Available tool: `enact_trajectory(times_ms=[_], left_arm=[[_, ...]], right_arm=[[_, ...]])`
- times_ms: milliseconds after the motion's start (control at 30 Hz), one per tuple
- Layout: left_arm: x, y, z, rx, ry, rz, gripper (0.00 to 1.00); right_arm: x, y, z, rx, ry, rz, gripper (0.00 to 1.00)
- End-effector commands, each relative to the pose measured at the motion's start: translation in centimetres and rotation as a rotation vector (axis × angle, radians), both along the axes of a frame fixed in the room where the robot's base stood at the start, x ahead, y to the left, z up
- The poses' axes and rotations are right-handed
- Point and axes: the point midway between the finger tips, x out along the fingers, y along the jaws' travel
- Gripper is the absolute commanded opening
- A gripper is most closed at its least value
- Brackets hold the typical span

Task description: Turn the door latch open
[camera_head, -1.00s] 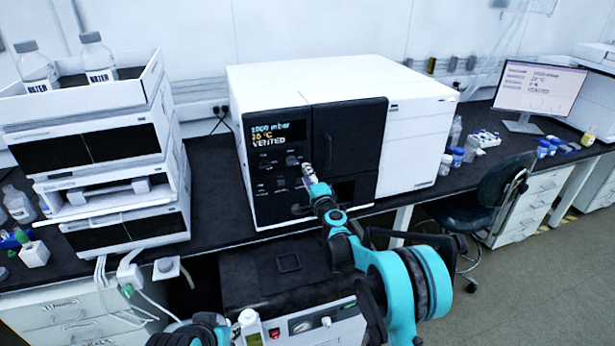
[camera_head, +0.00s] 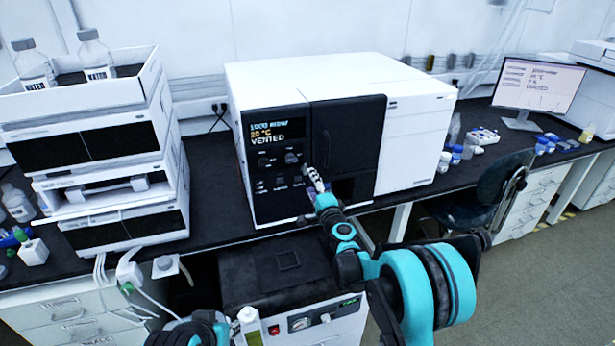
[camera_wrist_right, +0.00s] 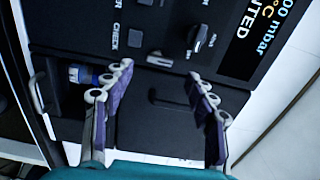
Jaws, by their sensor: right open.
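The large white instrument (camera_head: 420,140) has a black front with a display, knobs and buttons. A black door panel (camera_head: 345,125) with a slim handle (camera_head: 326,150) sits right of the controls. My right gripper (camera_head: 315,180) is in front of the lower controls. In the right wrist view my right gripper (camera_wrist_right: 155,85) is open and empty, fingers spread either side of a dark L-shaped lever (camera_wrist_right: 168,101) on the panel. It looks like the latch, but I cannot be sure. The fingers do not visibly grip it. My left gripper is out of view.
A dark recess with a blue-and-white vial (camera_wrist_right: 85,75) lies beside the fingers. A knob (camera_wrist_right: 196,42) is close to the other finger. White stacked modules (camera_head: 110,150) stand left on the black bench, with a monitor (camera_head: 540,90) and a chair (camera_head: 490,190) at right.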

Motion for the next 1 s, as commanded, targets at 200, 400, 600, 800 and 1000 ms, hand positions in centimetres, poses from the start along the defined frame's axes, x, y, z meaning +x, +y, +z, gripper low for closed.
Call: enact_trajectory(times_ms=[200,400,600,800,1000], left_arm=[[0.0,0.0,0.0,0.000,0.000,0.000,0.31],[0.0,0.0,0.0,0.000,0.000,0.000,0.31],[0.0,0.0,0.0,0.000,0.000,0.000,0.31],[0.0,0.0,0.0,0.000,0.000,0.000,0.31],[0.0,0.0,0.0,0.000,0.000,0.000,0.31]], right_arm=[[-3.9,-1.3,0.0,0.000,0.000,0.001,0.57],[-5.4,-1.7,0.0,-0.001,0.000,0.001,0.57],[-5.5,-1.8,0.0,-0.001,0.000,0.001,0.57],[-5.5,-1.8,0.0,-0.001,0.000,0.001,0.57],[-6.9,-1.6,1.8,-0.082,-0.009,0.034,0.57]])
